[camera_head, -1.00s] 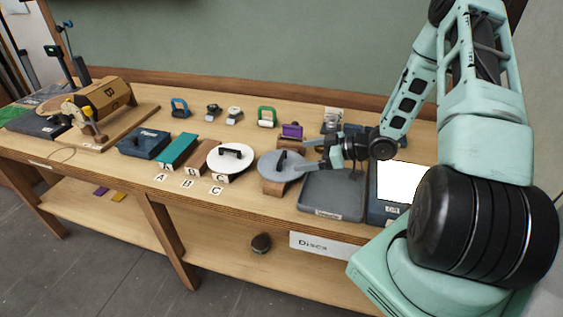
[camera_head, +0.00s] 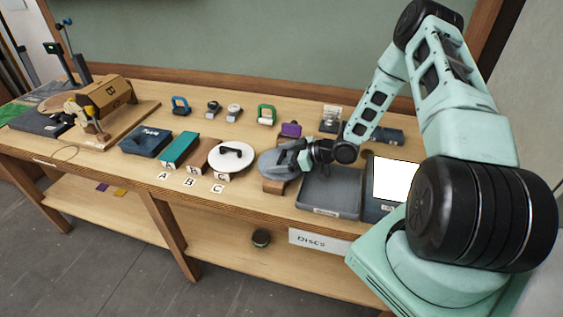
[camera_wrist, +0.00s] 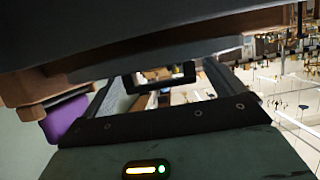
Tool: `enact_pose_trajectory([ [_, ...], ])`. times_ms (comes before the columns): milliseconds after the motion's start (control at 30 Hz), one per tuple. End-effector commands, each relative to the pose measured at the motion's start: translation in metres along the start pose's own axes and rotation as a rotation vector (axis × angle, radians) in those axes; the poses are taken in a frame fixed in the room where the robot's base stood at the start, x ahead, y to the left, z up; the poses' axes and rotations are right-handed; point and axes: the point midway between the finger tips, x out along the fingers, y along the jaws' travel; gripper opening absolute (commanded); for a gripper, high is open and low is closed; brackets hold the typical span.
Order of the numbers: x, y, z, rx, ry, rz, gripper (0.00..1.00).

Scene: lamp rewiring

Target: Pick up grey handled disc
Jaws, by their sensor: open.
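The grey handled disc (camera_head: 268,166) rests on a wooden stand (camera_head: 273,187) near the bench's front edge, right of a white disc. My gripper (camera_head: 291,157) reaches in from the right, low over the disc at its handle. The wrist view shows my gripper (camera_wrist: 165,84) with its fingers spread apart. The dark handle (camera_wrist: 165,76) lies between the fingers, with gaps on both sides. A grey surface fills the top of that view. In the head view the gripper hides the handle and the disc's right part.
The white disc (camera_head: 228,166) with a black handle stands just left. A dark grey tray (camera_head: 330,198) and a box with a white screen (camera_head: 391,181) are right of the stand. A purple item (camera_head: 291,130) is behind the disc; it also shows in the wrist view (camera_wrist: 66,118).

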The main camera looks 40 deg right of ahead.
Motion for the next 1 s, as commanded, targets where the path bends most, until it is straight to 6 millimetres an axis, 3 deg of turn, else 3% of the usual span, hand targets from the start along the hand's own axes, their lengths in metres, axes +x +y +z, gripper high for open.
enact_pose_trajectory([
  [67, 0.000, 0.000, 0.000, 0.000, 0.000, 0.000, 0.89],
  [233, 0.000, 0.000, 0.000, 0.000, 0.000, 0.000, 0.42],
  [667, -0.002, 0.001, -0.006, -0.003, 0.002, 0.000, 0.41],
  [1000, -0.019, 0.001, -0.046, -0.007, 0.002, 0.001, 0.41],
])
